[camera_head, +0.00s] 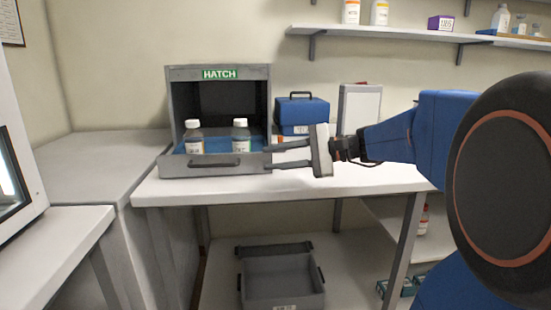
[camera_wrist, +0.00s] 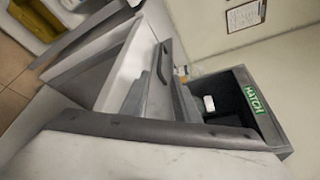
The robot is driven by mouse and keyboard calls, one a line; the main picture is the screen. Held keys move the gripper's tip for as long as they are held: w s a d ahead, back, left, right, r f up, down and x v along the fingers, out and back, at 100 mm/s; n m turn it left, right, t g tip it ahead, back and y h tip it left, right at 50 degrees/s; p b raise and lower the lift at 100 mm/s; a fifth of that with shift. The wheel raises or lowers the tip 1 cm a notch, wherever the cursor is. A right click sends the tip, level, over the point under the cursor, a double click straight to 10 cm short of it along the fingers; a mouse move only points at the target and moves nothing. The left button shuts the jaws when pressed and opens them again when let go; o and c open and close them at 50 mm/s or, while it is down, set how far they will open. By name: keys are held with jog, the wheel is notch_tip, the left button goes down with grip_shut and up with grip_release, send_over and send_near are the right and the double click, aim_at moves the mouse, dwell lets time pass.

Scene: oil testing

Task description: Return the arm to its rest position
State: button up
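My gripper (camera_head: 270,157) is in the head view, in front of the right side of the hatch. Its two grey fingers point left and are apart, with nothing seen between them. The grey hatch (camera_head: 218,73) stands on the counter with a green HATCH label; it also shows tilted in the wrist view (camera_wrist: 274,125). Its drawer front with a dark handle (camera_head: 214,165) is below the opening. Two white-capped bottles stand in it, a left bottle (camera_head: 194,140) and a right bottle (camera_head: 241,138). My blue arm reaches in from the right.
A blue case (camera_head: 302,112) and a white-faced panel (camera_head: 360,108) stand right of the hatch, behind my gripper and arm. A grey crate (camera_head: 283,277) sits below the white counter (camera_head: 230,187). A wall shelf (camera_head: 400,33) holds bottles. The counter's front strip is clear.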

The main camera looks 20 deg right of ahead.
jog(key=s+a+f+n+g+h, duration=0.3)
jog(key=s+a+f, duration=0.1)
jog(key=s+f, duration=0.3)
jog(key=s+a+f+n+g+h, duration=0.2)
jog(key=s+a+f+n, duration=0.15)
jog(key=s+f, duration=0.35)
jog(key=s+d+f+n+h, duration=0.7)
jog(key=s+f, duration=0.2)
jog(key=s, duration=0.1)
jog(key=shift+s+t+h, duration=0.15)
jog(key=shift+t+h, duration=0.15)
